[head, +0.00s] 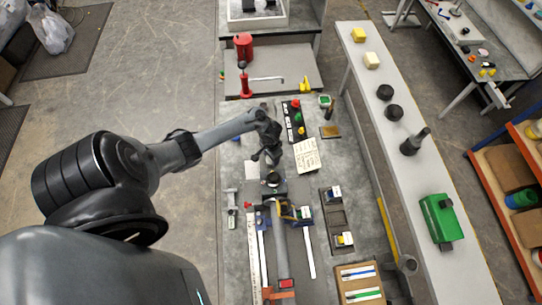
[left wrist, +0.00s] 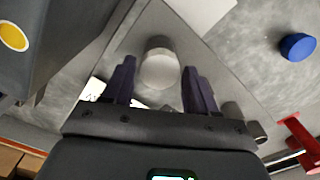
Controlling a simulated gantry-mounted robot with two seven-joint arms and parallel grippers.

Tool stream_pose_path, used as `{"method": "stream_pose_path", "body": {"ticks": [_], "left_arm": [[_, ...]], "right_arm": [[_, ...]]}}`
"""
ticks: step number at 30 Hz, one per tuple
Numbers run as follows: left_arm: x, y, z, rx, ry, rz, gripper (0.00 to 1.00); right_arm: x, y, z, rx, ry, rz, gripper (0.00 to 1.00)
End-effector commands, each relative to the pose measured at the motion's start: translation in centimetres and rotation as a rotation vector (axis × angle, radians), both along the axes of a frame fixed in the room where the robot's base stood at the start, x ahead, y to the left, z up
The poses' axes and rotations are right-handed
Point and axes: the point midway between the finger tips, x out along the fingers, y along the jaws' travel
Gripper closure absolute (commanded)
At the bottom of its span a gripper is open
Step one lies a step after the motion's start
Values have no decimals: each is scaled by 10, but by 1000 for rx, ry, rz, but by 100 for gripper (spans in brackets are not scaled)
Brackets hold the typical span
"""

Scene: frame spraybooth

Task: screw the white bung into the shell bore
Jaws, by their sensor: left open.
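My left gripper (head: 268,157) is over the workbench, with its arm coming in from the left. In the left wrist view its two dark fingers (left wrist: 159,67) are apart. A short whitish cylinder, which looks like the white bung (left wrist: 160,72), stands between and beyond them on a grey plate, with a visible gap on each side. In the head view a small pale-topped piece (head: 273,179) lies just below the gripper, probably the same one. A grey tube (head: 282,250) lies along the bench in a fixture. The shell bore cannot be made out. My right gripper is not in view.
A dark tray (head: 336,222) is to the right. The left wrist view shows a blue round cap (left wrist: 297,46) and a red piece (left wrist: 300,145).

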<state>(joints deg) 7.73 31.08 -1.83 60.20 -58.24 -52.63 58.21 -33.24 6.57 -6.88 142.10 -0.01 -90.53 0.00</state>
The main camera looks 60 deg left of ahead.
Motion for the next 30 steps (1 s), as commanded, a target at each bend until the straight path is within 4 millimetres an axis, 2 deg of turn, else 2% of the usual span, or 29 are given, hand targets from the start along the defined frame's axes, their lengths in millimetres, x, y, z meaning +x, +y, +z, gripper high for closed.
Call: {"method": "stream_pose_path", "body": {"ticks": [30], "left_arm": [[-1,-1,0,-3,2,1274,42]], "right_arm": [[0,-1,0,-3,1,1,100]]}}
